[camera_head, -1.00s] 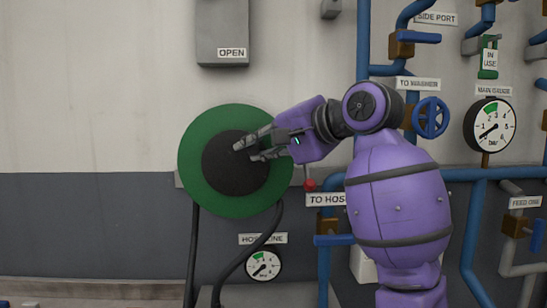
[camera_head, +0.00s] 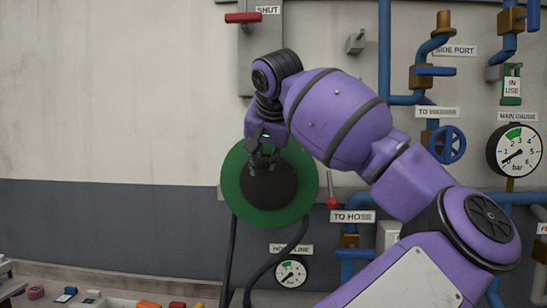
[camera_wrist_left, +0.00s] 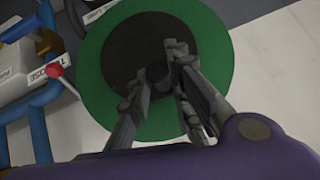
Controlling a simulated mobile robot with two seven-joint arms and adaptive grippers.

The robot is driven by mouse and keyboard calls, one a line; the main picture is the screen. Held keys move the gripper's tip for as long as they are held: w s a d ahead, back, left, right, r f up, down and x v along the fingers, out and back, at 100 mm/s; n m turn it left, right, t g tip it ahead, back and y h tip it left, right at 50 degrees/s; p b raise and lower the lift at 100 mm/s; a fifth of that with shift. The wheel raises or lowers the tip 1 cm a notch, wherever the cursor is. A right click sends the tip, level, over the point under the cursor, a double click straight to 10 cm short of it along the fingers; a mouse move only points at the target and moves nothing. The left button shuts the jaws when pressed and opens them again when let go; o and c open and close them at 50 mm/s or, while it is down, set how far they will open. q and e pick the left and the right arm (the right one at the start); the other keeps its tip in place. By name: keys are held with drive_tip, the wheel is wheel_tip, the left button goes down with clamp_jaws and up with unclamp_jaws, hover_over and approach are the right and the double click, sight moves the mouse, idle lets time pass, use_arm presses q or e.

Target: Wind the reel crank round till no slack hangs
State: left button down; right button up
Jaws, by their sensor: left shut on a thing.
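The reel shows as a green disc (camera_head: 238,200) with a dark hub (camera_head: 275,192) on the wall; in the wrist view its green rim (camera_wrist_left: 215,35) surrounds the fingers. My left gripper (camera_head: 262,166) reaches down onto the upper part of the hub. Its fingers (camera_wrist_left: 168,80) are shut on the dark crank knob (camera_wrist_left: 157,72), which the fingers mostly hide in the head view. A black hose (camera_head: 275,265) hangs from the reel's right side and curves down and left. Another dark length (camera_head: 230,255) drops from its left side. My right gripper is not in view.
A grey panel with a red lever (camera_head: 243,18) labelled SHUT is above the reel. A red-knobbed lever (camera_head: 332,202) stands close to the reel's right. A small gauge (camera_head: 291,273) is below. Blue pipes (camera_head: 384,60) fill the right; the left wall is clear.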

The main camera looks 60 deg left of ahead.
use_arm(q)
drive_tip(key=shift+s+a+f+n+t+h+p, duration=0.3)
drive_tip(key=shift+s+a+f+n+t+h, duration=0.2)
drive_tip(key=shift+s+n+t+h, duration=0.3)
drive_tip(key=shift+s+a+f+n+t+h+p, duration=0.3)
drive_tip(key=shift+s+a+n+t+h, duration=0.25)
drive_tip(key=shift+t+h, duration=0.45)
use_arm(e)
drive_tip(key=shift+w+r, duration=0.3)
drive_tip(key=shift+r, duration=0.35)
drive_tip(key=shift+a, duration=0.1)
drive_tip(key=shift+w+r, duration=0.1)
use_arm(q)
drive_tip(key=c, duration=1.9)
unclamp_jaws()
drive_tip(key=shift+o, duration=0.9)
drive_tip(key=shift+w, duration=0.15)
drive_tip(key=shift+r, duration=0.15)
